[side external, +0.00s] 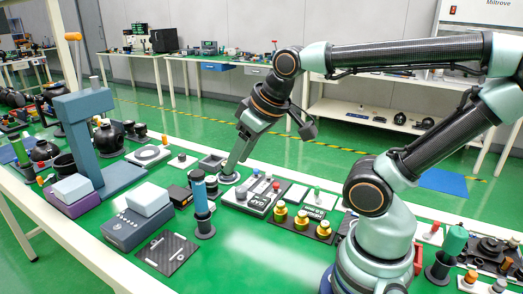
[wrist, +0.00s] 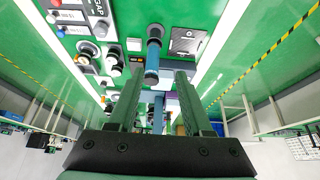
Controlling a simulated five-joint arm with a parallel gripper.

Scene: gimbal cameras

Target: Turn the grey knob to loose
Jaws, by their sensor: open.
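A light panel with dark lettering (side external: 262,201) lies on the green table and carries several small knobs. A dark grey knob (side external: 241,194) stands at its left end; I take this as the grey knob, but its setting marks are too small to read. My gripper (side external: 228,174) is left of and behind the panel, pointing down, apart from the knob. In the wrist view my gripper (wrist: 158,80) has its two fingers spread with nothing gripped.
A blue cylinder on a dark base (side external: 199,190) stands left of the panel. Brass knobs on a dark plate (side external: 302,220) lie to its right. A grey-white box (side external: 138,217) and a blue-grey column (side external: 86,130) stand farther left. The table's front middle is clear.

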